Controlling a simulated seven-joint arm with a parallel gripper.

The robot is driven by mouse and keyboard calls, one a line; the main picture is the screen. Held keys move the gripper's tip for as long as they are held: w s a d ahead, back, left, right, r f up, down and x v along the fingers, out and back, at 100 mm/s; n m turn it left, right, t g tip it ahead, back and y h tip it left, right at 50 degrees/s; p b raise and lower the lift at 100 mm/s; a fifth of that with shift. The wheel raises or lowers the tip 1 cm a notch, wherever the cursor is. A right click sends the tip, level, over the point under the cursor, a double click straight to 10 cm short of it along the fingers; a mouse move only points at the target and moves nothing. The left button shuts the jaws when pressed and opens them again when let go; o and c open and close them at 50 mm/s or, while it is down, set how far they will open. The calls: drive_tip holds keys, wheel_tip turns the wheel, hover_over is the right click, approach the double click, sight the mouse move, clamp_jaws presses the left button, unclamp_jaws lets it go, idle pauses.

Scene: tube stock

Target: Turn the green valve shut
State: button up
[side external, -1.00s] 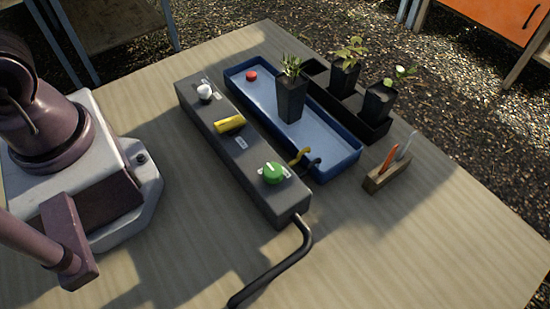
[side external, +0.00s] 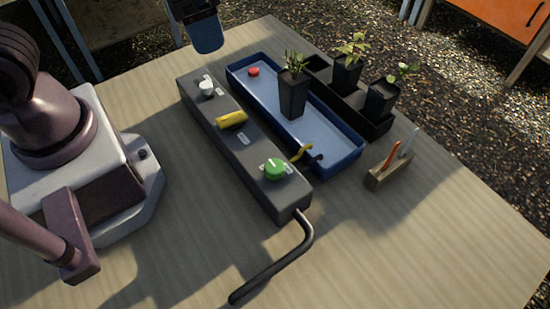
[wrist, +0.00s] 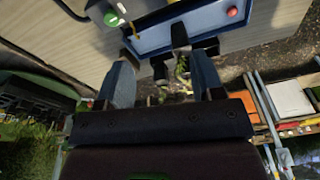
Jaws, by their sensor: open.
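The green valve (side external: 274,169) is a round knob with a pale mark on top. It sits at the near end of a long dark grey box (side external: 262,192). It also shows at the upper left of the wrist view (wrist: 111,19). One blue-grey finger of my gripper (side external: 206,32) shows at the top edge of the side view, well apart from the valve. In the wrist view my gripper (wrist: 160,70) is open, with its two fingers spread and nothing seen held between them.
The grey box also carries a yellow handle (side external: 232,120) and a white knob (side external: 206,88). Beside it lie a blue tray (side external: 345,160) with a potted plant (side external: 293,95) and a red knob (side external: 254,72), a black planter (side external: 378,130) and a wooden tool block (side external: 376,178). A black hose (side external: 300,250) leaves the box.

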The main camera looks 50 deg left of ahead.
drive_tip(key=n+g, duration=0.2)
hover_over(275, 166)
drive_tip(key=s+a, duration=0.1)
wheel_tip(275, 166, down, 8)
drive_tip(key=w+d+n, duration=0.1)
drive_tip(key=n, duration=0.1)
drive_tip(key=shift+n, duration=0.3)
wheel_tip(275, 166, down, 12)
drive_tip(key=shift+f, duration=0.2)
drive_tip(key=c, duration=0.9)
